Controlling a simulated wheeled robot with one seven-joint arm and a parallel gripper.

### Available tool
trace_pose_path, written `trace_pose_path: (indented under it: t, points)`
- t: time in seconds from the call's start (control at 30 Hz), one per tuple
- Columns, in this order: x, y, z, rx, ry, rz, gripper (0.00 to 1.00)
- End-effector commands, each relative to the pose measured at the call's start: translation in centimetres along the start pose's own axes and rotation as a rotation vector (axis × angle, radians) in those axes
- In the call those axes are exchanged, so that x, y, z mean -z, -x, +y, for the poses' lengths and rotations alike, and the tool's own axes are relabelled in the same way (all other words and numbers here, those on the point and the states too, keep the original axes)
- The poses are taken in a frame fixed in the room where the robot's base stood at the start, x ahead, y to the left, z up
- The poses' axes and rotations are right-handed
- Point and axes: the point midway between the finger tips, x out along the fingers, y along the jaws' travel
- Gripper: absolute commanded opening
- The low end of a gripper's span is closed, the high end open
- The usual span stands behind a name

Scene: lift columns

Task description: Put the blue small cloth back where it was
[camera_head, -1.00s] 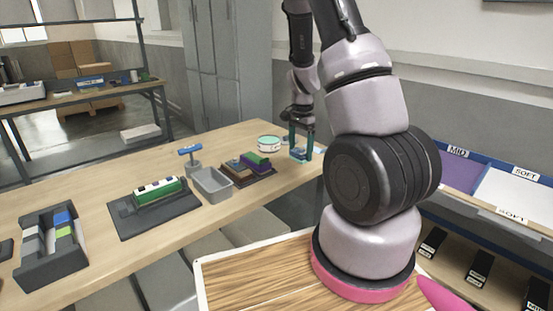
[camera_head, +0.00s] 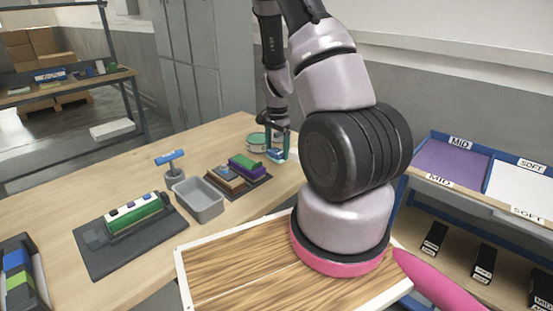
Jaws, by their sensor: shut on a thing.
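My gripper (camera_head: 278,147), with teal fingers, is at the far right end of the wooden workbench, just right of a round green-and-white tin (camera_head: 257,141). It is shut on a small blue thing (camera_head: 277,155), which looks like the blue small cloth, low over or at the bench top. It is too small to tell whether it touches the bench. A dark tray (camera_head: 38,288) at the lower left edge, partly cut off, holds blue, green and black pieces (camera_head: 17,262).
On the bench are a dark mat (camera_head: 95,255) with a green block, a grey bin (camera_head: 199,199), a blue-handled tool (camera_head: 170,158), and a dark tray with purple-green and brown blocks (camera_head: 243,170). A shelf with labelled bins (camera_head: 448,165) stands at right.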

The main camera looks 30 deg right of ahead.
Motion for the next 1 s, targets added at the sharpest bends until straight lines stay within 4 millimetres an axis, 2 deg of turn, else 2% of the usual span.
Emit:
trace_pose_path:
  t: [0.3, 0.63, 0.67, 0.7, 1.0]
  points:
    - [0.0, -3.7, 0.1, -0.001, -0.001, -0.001, 0.42]
    - [0.0, -4.0, 0.0, 0.000, 0.000, 0.000, 0.42]
    - [0.0, -4.0, 0.0, 0.000, 0.001, 0.000, 0.90]
    - [0.0, -4.0, 0.0, 0.000, 0.001, 0.000, 1.00]
    - [0.0, -3.6, 0.0, 0.001, 0.000, 0.000, 1.00]
